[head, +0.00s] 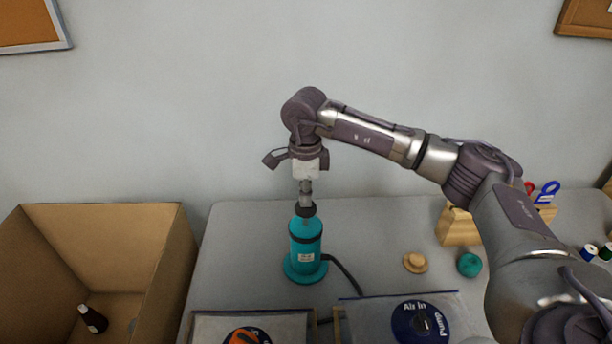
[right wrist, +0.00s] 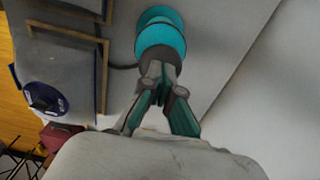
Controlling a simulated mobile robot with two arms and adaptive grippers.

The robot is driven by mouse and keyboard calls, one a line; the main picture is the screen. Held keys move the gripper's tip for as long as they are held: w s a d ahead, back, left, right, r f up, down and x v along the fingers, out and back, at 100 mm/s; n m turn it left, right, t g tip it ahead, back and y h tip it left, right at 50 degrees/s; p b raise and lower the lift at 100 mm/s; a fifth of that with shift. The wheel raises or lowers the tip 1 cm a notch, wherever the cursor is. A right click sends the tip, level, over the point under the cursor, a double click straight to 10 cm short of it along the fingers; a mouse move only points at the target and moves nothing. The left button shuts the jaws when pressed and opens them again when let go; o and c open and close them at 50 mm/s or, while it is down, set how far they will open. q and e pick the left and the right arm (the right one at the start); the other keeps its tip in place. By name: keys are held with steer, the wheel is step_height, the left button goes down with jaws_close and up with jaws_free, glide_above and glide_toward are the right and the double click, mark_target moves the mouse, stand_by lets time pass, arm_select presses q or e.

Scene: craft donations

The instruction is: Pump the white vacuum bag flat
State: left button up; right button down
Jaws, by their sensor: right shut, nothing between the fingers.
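A teal hand pump (head: 305,248) stands upright on the table near the back. My right gripper (head: 306,200) is directly above it, pointing down, shut and empty, with its tips at the dark top of the pump; I cannot tell whether they touch. The right wrist view also shows the pump (right wrist: 160,38) beyond the closed fingertips (right wrist: 160,72). A pale bag with a blue dial marked "Air in" and "Pump" (head: 420,322) lies at the front edge. A second pale bag with an orange knob (head: 245,337) lies left of it. Both are cut off below. My left gripper is out of view.
A black hose (head: 348,276) runs from the pump toward the bags; its end is unclear. A cardboard box (head: 190,250) stands at left with a dark bottle (head: 92,319) inside. A wooden block (head: 458,227), a tan knob-like piece (head: 415,263) and a teal ball (head: 469,264) lie right.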

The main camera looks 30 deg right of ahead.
step_height(320, 180, up, 9)
steer(key=p, duration=0.5)
steer(key=shift+r, duration=0.1)
step_height(320, 180, up, 6)
steer(key=p, duration=0.3)
stand_by(0.5)
stand_by(0.4)
